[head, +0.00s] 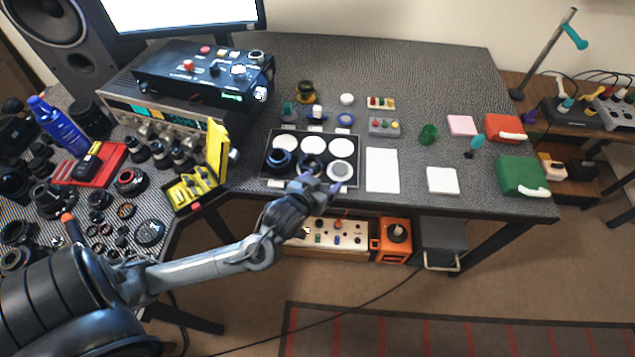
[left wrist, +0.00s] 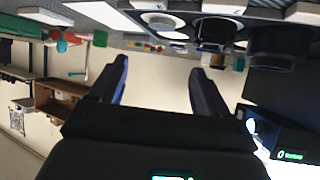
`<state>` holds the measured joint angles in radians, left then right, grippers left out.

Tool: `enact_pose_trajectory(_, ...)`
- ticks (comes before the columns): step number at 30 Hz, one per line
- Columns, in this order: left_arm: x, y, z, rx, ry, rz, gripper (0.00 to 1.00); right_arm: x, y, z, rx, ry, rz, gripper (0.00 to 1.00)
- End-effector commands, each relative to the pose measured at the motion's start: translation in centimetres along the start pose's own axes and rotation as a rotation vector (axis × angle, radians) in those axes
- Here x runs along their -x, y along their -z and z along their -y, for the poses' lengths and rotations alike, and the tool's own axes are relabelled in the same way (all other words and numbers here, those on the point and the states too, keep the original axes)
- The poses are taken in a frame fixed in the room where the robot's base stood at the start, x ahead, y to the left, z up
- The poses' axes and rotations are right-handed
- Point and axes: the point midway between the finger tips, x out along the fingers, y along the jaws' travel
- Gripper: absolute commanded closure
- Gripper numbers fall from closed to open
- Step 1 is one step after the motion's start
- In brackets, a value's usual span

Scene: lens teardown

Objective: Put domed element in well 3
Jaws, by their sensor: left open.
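The black tray (head: 265,152) with round wells lies on the dark table. Its back row shows white round bottoms. In its front row stand a dark ring-shaped part (head: 279,159) at the left and a dark part (head: 311,162) in the middle, partly behind my gripper. A pale grey disc (head: 340,170) is in the front right well. I cannot tell which piece is the domed element. My left gripper (head: 320,184) is at the tray's front edge, open and empty; its two spread fingers also show in the left wrist view (left wrist: 162,75). My right gripper is not in view.
White mats (head: 382,170) lie right of the tray. Behind it stand small parts, a dark amber piece (head: 306,91) and a white disc (head: 347,99). A yellow open case (head: 195,188) is to the left, near many lenses. Red (head: 503,127) and green (head: 520,174) boxes are far right.

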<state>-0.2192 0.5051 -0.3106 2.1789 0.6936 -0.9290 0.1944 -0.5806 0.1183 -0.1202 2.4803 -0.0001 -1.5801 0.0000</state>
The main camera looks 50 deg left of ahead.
Motion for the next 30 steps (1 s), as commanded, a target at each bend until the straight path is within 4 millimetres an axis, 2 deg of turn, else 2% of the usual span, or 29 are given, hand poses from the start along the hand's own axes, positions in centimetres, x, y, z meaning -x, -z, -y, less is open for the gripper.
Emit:
enact_pose_trajectory(2,1.0,-1.0,-0.6,-0.009,-0.016,0.038,0.23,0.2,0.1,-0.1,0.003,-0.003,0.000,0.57)
enact_pose_trajectory(5,2.8,-3.8,-2.0,-0.048,-0.065,0.150,0.23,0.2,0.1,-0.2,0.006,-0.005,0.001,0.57)
enact_pose_trajectory(9,7.3,-9.3,-4.4,-0.159,-0.169,0.383,0.23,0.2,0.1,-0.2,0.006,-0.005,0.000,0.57)
enact_pose_trajectory(12,10.9,-12.4,-5.1,-0.255,-0.229,0.530,0.23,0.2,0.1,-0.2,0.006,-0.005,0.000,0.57)
enact_pose_trajectory(15,13.9,-14.5,-5.0,-0.337,-0.269,0.640,0.23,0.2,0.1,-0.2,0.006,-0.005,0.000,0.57)
enact_pose_trajectory(18,15.8,-15.7,-4.8,-0.391,-0.289,0.707,0.23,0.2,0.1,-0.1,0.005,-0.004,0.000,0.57)
enact_pose_trajectory(20,16.4,-16.0,-4.7,-0.410,-0.295,0.726,0.23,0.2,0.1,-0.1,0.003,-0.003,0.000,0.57)
enact_pose_trajectory(30,16.6,-16.0,-4.6,-0.420,-0.298,0.733,0.23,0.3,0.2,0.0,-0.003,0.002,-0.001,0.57)
